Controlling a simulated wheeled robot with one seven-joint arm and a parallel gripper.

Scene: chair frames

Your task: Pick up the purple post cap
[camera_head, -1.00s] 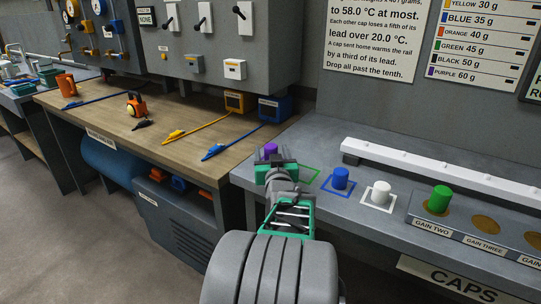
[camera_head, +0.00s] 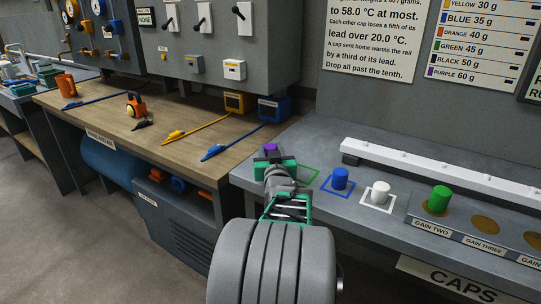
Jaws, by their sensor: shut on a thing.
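The purple post cap (camera_head: 270,149) shows at the left end of the grey bench, just beyond my gripper (camera_head: 271,160). My gripper is shut on the purple cap, and only the cap's upper part is visible over the green and dark jaws. The jaws and wrist hide the cap's lower part, so I cannot tell whether it touches the bench.
A wooden bench (camera_head: 110,120) adjoins at left.

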